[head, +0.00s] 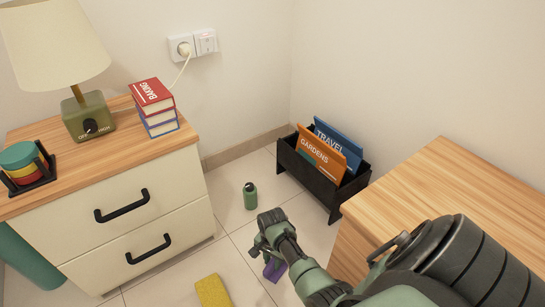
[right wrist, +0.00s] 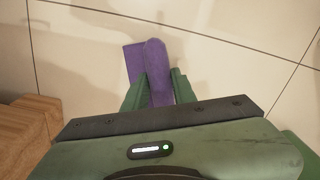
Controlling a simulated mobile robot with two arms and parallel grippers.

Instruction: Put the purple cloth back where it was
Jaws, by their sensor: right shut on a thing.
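The purple cloth (head: 274,269) is under my right gripper (head: 268,252) in the head view, low over or at the tiled floor. In the right wrist view the purple cloth (right wrist: 157,62) sticks out between the two green fingers of my right gripper (right wrist: 152,90), which is shut on it. I cannot tell whether the cloth touches the floor. My left gripper is in neither view.
A yellow cloth (head: 213,291) and a green bottle (head: 250,196) are on the floor near my right gripper. A black magazine rack (head: 338,196) stands behind. A drawer cabinet (head: 125,232) is at left, a wooden-topped cabinet (head: 460,190) at right. Tiles between are mostly clear.

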